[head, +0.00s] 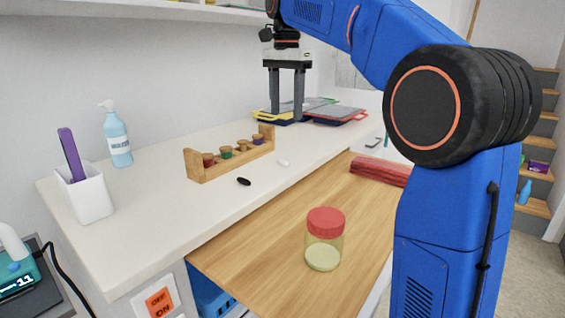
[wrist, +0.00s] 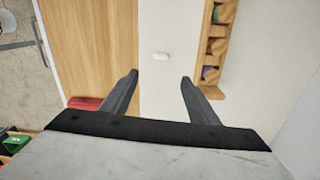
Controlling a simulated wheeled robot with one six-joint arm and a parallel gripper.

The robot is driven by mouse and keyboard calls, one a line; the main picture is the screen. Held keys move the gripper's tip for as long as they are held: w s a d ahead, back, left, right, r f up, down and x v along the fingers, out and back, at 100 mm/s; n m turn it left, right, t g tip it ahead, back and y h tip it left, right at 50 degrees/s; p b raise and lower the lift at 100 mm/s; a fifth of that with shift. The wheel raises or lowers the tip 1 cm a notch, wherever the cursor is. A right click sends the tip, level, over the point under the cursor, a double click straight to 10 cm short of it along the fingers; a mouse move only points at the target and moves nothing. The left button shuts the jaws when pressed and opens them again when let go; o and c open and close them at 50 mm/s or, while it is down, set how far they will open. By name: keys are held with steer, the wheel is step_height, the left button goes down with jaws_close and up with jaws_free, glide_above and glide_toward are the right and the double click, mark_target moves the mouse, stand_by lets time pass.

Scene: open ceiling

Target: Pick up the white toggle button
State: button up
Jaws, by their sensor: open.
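The white toggle button (head: 284,163) is a small white oval lying on the white counter, in front of the wooden rack. It also shows in the wrist view (wrist: 160,56), beyond the fingertips and roughly centred between them. My gripper (head: 287,112) is open and empty, its two dark fingers pointing down above the counter, farther back than the button in the head view. In the wrist view my gripper's fingers (wrist: 158,75) are spread apart, with bare counter between them. Nothing hides the button.
A wooden rack (head: 195,168) with several small coloured pieces stands beside the button. A black oval (head: 243,181) lies nearby on the counter. A red-lidded jar (head: 324,248) and red folded cloth (head: 380,170) sit on the lower wooden surface. Folders (head: 335,113) lie at the back.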

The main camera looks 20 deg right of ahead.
mark_target(284, 163)
steer(key=f, duration=1.4)
steer(key=shift+a, duration=0.2)
steer(key=shift+r, duration=0.1)
steer(key=c, duration=1.1)
